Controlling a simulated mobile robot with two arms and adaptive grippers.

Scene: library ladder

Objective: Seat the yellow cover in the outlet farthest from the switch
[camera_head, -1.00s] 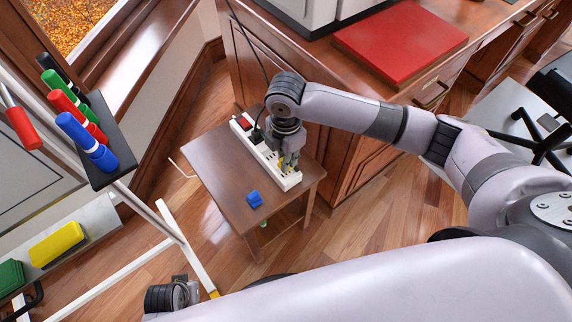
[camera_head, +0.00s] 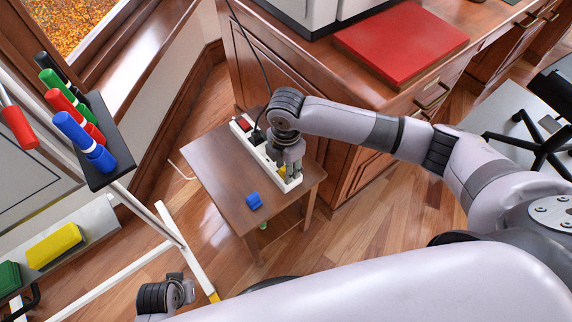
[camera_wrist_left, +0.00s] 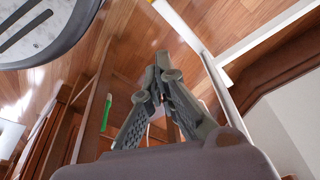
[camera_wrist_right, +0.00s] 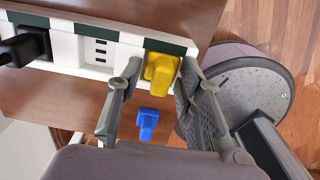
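The white power strip (camera_head: 240,132) lies on the small brown table, its red switch (camera_head: 244,123) at the far left end. A black plug (camera_wrist_right: 28,45) sits in it, with a bare outlet (camera_wrist_right: 99,50) beside that. The yellow cover (camera_wrist_right: 160,70) is at the outlet on the end away from the switch; I cannot tell whether it is fully down. My right gripper (camera_wrist_right: 157,85) is open, its fingers on either side of the cover, with a gap at the left one. It partly hides the cover (camera_head: 281,172) in the head view. My left gripper (camera_wrist_left: 160,62) is empty, its fingertips together.
A blue cover (camera_head: 254,201) lies on the table (camera_head: 215,165) near the strip. A wooden cabinet (camera_head: 345,150) stands close behind the right arm. A whiteboard stand with a marker tray (camera_head: 105,150) is at the left. The table's front left part is clear.

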